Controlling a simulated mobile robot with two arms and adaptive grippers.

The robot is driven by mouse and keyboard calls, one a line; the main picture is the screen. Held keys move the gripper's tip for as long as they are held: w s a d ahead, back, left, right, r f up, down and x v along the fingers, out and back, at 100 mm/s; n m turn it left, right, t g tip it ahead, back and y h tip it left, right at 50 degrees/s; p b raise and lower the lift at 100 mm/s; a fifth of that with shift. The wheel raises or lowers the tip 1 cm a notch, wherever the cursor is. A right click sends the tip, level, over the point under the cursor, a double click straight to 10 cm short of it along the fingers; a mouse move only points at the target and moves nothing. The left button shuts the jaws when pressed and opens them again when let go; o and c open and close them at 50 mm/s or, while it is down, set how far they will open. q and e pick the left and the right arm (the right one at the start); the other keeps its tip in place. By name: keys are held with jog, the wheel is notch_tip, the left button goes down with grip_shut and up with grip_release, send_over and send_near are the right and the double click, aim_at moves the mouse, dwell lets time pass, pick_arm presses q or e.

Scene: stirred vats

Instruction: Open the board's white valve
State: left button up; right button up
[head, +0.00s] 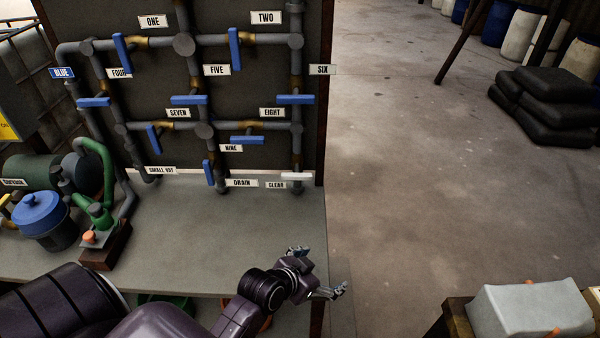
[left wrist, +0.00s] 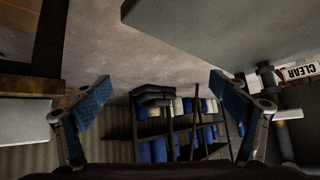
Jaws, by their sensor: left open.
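The board's white valve (head: 297,176) is a short white lever, lying level on the pipe at the board's lower right corner, beside the CLEAR label (head: 276,185). In the left wrist view the white lever (left wrist: 290,113) shows at the right edge, below the tilted CLEAR label (left wrist: 300,71). My left gripper (head: 319,270) is open and empty, at the bench's right front corner, nearer to me than the valve and apart from it. In the left wrist view its two fingers (left wrist: 162,84) stand wide apart with nothing between them. My right gripper is not in view.
The pipe board (head: 255,75) carries several blue levers. A green pump (head: 100,200) and a blue-lidded pot (head: 42,214) stand on the bench's left. The bench top (head: 225,225) is clear before the valve. A pale block (head: 530,308) lies at lower right; open floor lies between.

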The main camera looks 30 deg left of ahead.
pick_arm(q)
jog(key=w+a+r+n+t+y, duration=0.1)
jog(key=w+a+r+t, duration=0.15)
jog(key=w, duration=0.35)
jog(key=w+a+r+n+t+y, duration=0.1)
jog(key=w+a+t+y, duration=0.1)
jog(key=w+a+t, duration=0.3)
jog(key=n+g+y, duration=0.2)
jog(key=n+y, duration=0.3)
jog(key=y, duration=0.3)
send_near(297, 178)
jog(key=x, duration=0.4)
jog(key=shift+w+f, duration=0.2)
jog(key=shift+w, duration=0.15)
jog(key=shift+w+a, duration=0.15)
jog(key=shift+a, duration=0.1)
jog(key=b+x, duration=0.4)
jog(key=x, duration=0.2)
jog(key=shift+f, duration=0.1)
jog(key=shift+w+a+b, duration=0.3)
jog(key=shift+w+a, duration=0.05)
jog(key=shift+w, duration=0.1)
jog(key=shift+w+r, duration=0.1)
jog(key=shift+r, duration=0.15)
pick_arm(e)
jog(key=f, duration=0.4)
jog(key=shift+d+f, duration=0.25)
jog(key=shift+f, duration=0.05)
